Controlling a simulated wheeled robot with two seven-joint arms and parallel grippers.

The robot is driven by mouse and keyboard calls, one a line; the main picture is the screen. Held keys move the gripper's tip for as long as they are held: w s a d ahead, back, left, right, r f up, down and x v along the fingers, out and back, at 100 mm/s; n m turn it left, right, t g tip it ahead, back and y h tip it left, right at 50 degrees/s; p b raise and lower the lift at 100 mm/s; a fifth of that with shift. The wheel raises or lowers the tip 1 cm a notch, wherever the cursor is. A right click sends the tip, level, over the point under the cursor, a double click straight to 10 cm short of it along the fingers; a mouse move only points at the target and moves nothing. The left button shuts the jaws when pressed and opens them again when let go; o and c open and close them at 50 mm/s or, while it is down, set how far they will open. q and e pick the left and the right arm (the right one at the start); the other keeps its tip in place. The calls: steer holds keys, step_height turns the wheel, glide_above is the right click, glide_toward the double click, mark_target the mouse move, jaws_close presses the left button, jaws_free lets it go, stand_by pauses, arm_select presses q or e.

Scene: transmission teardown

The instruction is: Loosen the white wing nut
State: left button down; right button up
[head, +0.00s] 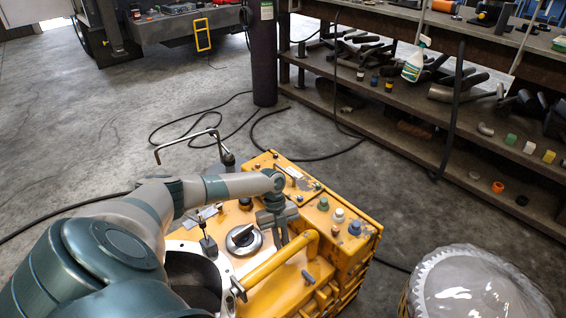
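A yellow machine housing (362,260) stands at the lower middle of the head view. A small white knob-like piece (338,215), which may be the white wing nut, sits on its right part between a green one (323,204) and a blue one (354,228). Its wings are too small to make out. My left gripper (279,232) points down over the housing, left of the white piece and apart from it. I cannot tell whether its fingers are open or shut. My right gripper is not in view.
A yellow curved pipe (285,262) and a round silver dial (243,239) are close to the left gripper. A bent rod (187,140) rises behind the housing. A clear ribbed cover (470,285) stands at lower right. Shelves (420,120) with loose parts line the back right.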

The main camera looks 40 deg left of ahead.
arm_select(q)
steer(key=shift+s+r+n+p, duration=0.15)
steer(key=shift+n+p, duration=0.25)
steer(key=shift+n, duration=0.4)
steer(key=shift+n+t, duration=0.3)
steer(key=shift+t, duration=0.1)
steer(key=shift+n+t+p, duration=0.3)
steer(key=shift+n+p, duration=0.25)
steer(key=shift+n, duration=0.25)
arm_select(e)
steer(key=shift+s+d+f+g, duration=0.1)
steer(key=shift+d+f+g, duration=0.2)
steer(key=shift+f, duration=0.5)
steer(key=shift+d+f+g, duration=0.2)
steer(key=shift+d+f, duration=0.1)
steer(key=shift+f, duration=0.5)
arm_select(q)
steer(key=c, duration=1.8)
jaws_free()
steer(key=shift+a, duration=0.1)
steer(key=v, duration=1.7)
steer(key=shift+a, duration=0.25)
